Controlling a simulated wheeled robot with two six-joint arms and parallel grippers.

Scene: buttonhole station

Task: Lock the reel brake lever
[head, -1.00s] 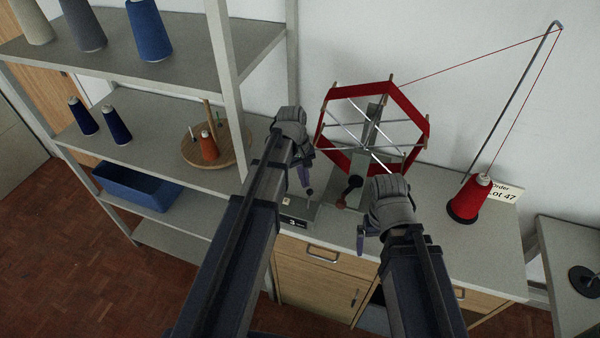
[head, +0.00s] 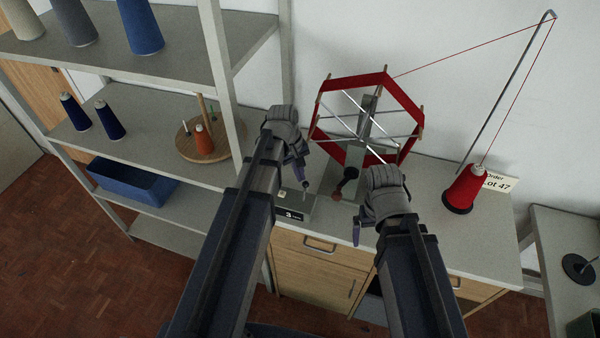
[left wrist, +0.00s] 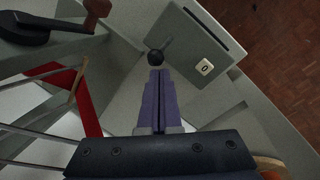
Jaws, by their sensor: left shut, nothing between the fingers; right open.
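The reel (head: 407,96) is a hexagonal frame wound with red yarn, standing on a grey base on the counter. A small lever with a black ball knob (left wrist: 155,57) stands on the base; I take it for the brake lever. The knob also shows in the head view (head: 305,186). My left gripper (head: 302,178) is shut and empty, its purple fingertips right at the knob. I cannot tell whether they touch it. In the left wrist view the fingers (left wrist: 157,76) hide part of the lever. My right gripper (head: 356,231) is open and empty, low in front of the counter.
A black crank (head: 350,173) with a brown handle (head: 337,195) sits between my grippers. A red thread cone (head: 465,188) stands at the right under a bent thread guide (head: 515,75). Shelves (head: 150,170) with cones and a blue bin (head: 132,184) stand left.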

